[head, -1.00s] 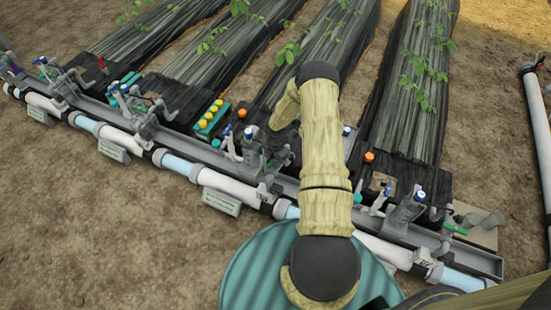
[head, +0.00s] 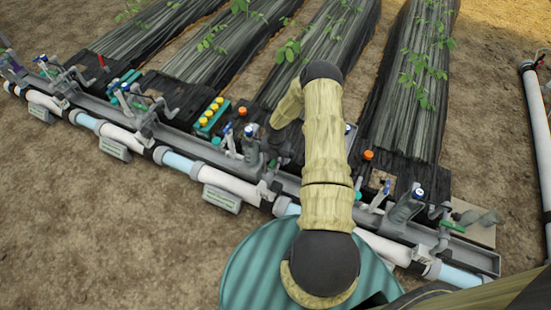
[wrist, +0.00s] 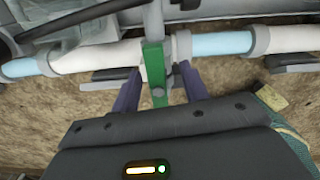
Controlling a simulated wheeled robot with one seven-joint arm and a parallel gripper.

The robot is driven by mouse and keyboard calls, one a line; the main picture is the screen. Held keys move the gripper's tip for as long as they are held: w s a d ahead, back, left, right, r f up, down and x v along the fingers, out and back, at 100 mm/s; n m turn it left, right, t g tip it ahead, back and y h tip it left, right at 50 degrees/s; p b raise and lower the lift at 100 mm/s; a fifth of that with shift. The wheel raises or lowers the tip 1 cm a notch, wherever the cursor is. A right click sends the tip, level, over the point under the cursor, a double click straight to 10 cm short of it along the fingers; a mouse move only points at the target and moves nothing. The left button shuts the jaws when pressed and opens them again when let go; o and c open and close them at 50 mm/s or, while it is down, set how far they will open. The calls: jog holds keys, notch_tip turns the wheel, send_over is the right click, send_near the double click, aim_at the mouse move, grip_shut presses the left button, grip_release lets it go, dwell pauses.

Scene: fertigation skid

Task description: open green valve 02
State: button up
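In the wrist view a green valve handle (wrist: 155,72) stands between the two purple fingers of my gripper (wrist: 159,88). The fingers are apart, with gaps on both sides of the handle, so my gripper is open around it and not clamped on it. The handle lies roughly lengthwise between the fingers, above the white and blue pipe. In the head view my own arm covers part of the pipe row, and my gripper cannot be made out clearly there. No number on this valve is legible.
Another green handle (head: 452,226) is at the right end of the grey channel (head: 482,257). Blue-topped valves (head: 418,194) and a yellow-capped block (head: 211,115) stand along it. Label plates (head: 221,198) sit in front of the pipe. Bare soil (head: 90,240) is open at the lower left.

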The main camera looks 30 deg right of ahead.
notch_tip(320, 180, up, 10)
jog(key=p, duration=0.8)
jog(key=shift+r, duration=0.1)
jog(key=shift+a, duration=0.1)
